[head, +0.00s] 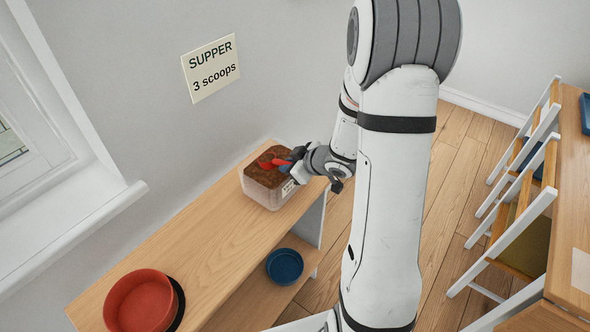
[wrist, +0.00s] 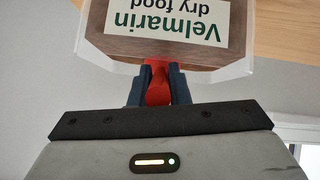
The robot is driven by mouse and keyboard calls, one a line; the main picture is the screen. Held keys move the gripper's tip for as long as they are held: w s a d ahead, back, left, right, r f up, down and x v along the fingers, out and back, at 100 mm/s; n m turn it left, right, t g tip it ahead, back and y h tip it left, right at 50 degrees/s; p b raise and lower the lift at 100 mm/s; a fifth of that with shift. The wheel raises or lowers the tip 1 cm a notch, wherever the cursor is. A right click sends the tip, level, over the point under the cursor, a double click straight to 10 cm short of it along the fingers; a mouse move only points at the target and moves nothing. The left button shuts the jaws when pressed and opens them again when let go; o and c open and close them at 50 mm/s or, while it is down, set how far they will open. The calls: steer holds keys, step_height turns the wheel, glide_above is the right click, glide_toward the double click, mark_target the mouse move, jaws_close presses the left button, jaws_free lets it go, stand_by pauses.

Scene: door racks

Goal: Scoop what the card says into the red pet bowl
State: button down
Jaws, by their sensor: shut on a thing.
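A card (head: 211,68) on the wall reads "SUPPER 3 scoops". The red pet bowl (head: 141,302) stands on a dark round base at the near left end of the wooden shelf unit's top. A clear tub of brown dry food (head: 267,196) stands at the far end; its label reads "Velmarin dry food" upside down in the wrist view (wrist: 168,22). My gripper (wrist: 157,88) is shut on a red scoop (wrist: 158,82). In the head view the scoop (head: 270,163) is over or in the tub's food; its bowl's contents cannot be told.
The wooden top (head: 205,242) is clear between tub and red bowl. A blue bowl (head: 285,266) sits on the lower shelf. A window sill (head: 75,235) juts out at left. A table (head: 570,200) and white-framed chairs (head: 510,225) stand at right.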

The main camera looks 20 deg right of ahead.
steer(key=shift+w+f+t+b, duration=0.15)
steer(key=shift+t+b, duration=0.25)
steer(key=shift+b, duration=0.4)
steer(key=shift+s+d+r+y, duration=0.15)
steer(key=shift+s+r+y, duration=0.1)
steer(key=shift+r, duration=0.15)
steer(key=shift+s+d+r+y, duration=0.15)
steer(key=shift+s+r, duration=0.05)
steer(key=shift+r, duration=0.2)
steer(key=shift+s+d+r+t+p, duration=0.15)
steer(key=shift+s+r+t+p, duration=0.1)
steer(key=shift+t+p, duration=0.1)
steer(key=s+r+p, duration=0.1)
steer(key=s+d+r+p, duration=0.1)
steer(key=r+p, duration=0.1)
steer(key=shift+d+r, duration=0.2)
steer(key=shift+f+y+b, duration=0.25)
steer(key=shift+y+b, duration=0.05)
steer(key=shift+b, duration=0.3)
steer(key=shift+s+d+r+t+b, duration=0.15)
steer(key=shift+r+t+b, duration=0.2)
steer(key=shift+t, duration=0.2)
